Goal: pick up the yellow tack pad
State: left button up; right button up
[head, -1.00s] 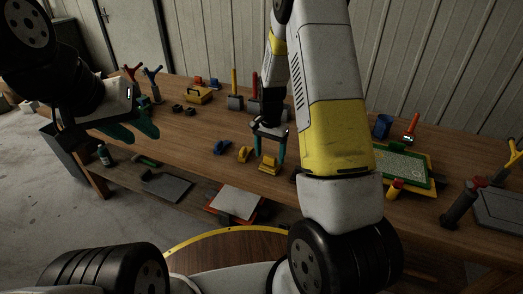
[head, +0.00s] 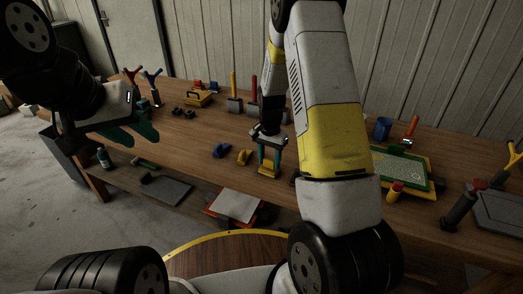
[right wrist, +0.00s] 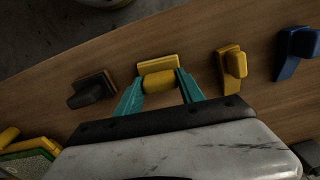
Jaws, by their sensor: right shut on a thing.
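A yellow tack pad (head: 268,171) with a rounded yellow grip (right wrist: 158,81) is at the front of the wooden bench. My right gripper (head: 269,158) points down over it, its teal fingers shut on the grip from both sides, as the right wrist view also shows (right wrist: 160,91). I cannot tell whether the pad still touches the bench. A second yellow pad (head: 244,157) stands just left of it in the head view; it also shows in the right wrist view (right wrist: 232,66). My left gripper (head: 131,131) is open and empty at the bench's left end.
A blue pad (head: 221,151) stands further left, and a dark pad (right wrist: 93,90) is on the other side of the held one. A green-and-yellow tray (head: 405,169) lies right. Several trowel-like tools stand behind. The bench's front edge is close.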

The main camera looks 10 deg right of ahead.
aim_at(270, 160)
jog(key=shift+r, duration=0.45)
jog(key=r, duration=0.2)
jog(key=shift+s+r, duration=0.3)
jog(key=shift+r, duration=0.1)
jog(key=s+a+r, duration=0.1)
jog(key=s, duration=1.4)
jog(key=shift+s+a, duration=0.15)
jog(key=shift+a, duration=0.25)
jog(key=shift+r, duration=0.1)
